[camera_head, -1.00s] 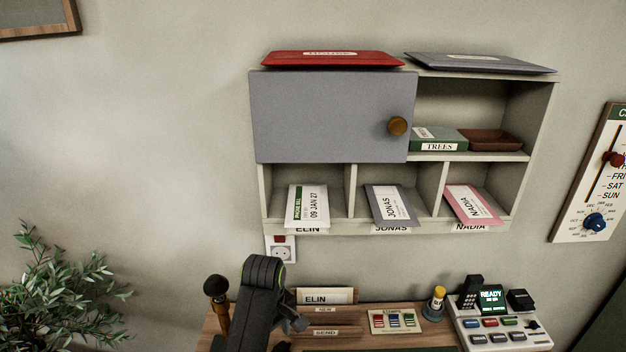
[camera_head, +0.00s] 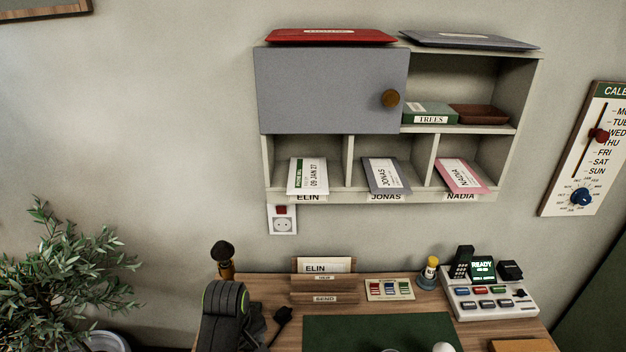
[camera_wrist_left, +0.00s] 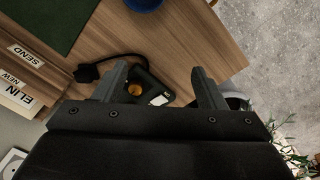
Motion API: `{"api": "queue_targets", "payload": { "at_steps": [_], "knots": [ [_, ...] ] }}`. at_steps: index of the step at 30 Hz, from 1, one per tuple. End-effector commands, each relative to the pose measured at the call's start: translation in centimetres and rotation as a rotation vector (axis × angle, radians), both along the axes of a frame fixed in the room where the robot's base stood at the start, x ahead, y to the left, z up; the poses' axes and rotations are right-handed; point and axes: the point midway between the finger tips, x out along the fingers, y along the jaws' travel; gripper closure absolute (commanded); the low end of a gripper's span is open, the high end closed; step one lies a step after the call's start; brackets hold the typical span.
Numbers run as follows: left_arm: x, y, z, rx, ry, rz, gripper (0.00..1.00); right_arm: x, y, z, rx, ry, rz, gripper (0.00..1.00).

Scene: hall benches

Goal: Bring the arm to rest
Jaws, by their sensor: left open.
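My left arm (camera_head: 226,312) rises at the lower left of the head view, over the left side of the wooden desk (camera_head: 262,290). Its gripper is hidden in that view. In the left wrist view my left gripper (camera_wrist_left: 158,78) is open, its two fingers apart with nothing held between them. Beyond the fingers, a small black object with an orange round part (camera_wrist_left: 135,89) is on the desk near its edge. A black piece with a cable (camera_wrist_left: 88,73) lies beside it. My right gripper is not in view.
A wall shelf (camera_head: 518,131) with a grey door (camera_head: 328,92) hangs above the desk. The desk holds a dark-handled stamp-like object (camera_head: 223,260), a letter rack (camera_head: 324,283), a green mat (camera_head: 375,333) and a button console (camera_head: 490,305). A plant (camera_head: 60,265) stands left.

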Motion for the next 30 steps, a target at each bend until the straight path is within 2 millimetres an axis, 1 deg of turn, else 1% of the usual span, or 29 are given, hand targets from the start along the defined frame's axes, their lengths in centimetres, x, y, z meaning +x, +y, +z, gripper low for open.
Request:
{"api": "queue_targets", "payload": {
  "at_steps": [1,2,5,8,9,11,12,15,18,21,30],
  "knots": [
    [-1.0,1.1,-0.7,0.004,-0.006,-0.011,0.36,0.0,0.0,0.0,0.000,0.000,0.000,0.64],
    [-1.5,1.6,-1.0,0.007,-0.014,-0.019,0.36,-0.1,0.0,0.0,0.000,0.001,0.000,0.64],
    [-4.0,4.0,-2.1,0.023,-0.040,-0.064,0.36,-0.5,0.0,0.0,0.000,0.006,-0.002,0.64],
    [-7.3,6.7,-3.0,0.052,-0.074,-0.129,0.36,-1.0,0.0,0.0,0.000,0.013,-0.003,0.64],
    [-8.7,7.7,-3.2,0.066,-0.089,-0.158,0.36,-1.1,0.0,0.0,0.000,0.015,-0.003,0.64],
    [-10.9,9.2,-3.3,0.090,-0.108,-0.206,0.36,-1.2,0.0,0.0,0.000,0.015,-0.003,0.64],
    [-12.4,10.2,-3.3,0.107,-0.119,-0.240,0.36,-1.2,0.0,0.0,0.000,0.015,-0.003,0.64],
    [-15.7,12.0,-2.8,0.152,-0.147,-0.326,0.36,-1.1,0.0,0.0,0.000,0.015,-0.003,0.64],
    [-18.3,13.2,-2.1,0.188,-0.165,-0.401,0.36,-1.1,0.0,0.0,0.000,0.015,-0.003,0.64],
    [-20.4,14.1,-1.2,0.218,-0.177,-0.463,0.36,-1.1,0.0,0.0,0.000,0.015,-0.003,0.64],
    [-25.0,15.4,1.3,0.288,-0.201,-0.623,0.36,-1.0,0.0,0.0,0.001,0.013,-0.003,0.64]
  ]
}}
